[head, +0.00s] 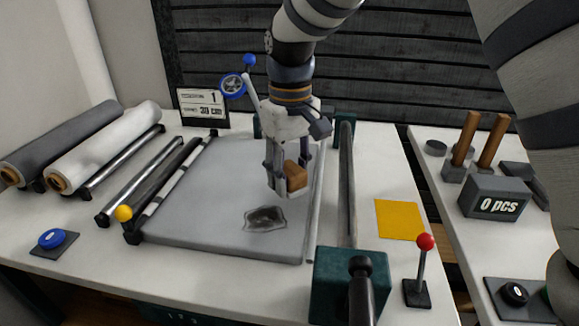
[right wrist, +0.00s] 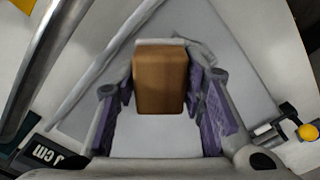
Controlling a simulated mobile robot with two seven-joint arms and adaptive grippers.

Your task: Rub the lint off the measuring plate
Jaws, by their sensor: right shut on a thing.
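The measuring plate (head: 190,190) is a wide, light grey slab on the white table; it also shows in the right wrist view (right wrist: 150,135). A dark grey, ragged patch of lint (head: 265,218) lies near its front right part. My right gripper (head: 286,185) is above the plate's right side, behind the lint in the head view. It is shut on a brown wooden block (head: 296,174), which also shows between the fingers in the right wrist view (right wrist: 160,78). A pale pad edge shows at the block's far side. I cannot tell whether the block touches the plate. My left gripper is out of view.
A metal bar (head: 347,185) on teal blocks runs along the plate's right side. Rollers (head: 165,185) and a yellow knob (head: 124,213) border the left. A display (head: 203,108) stands behind.

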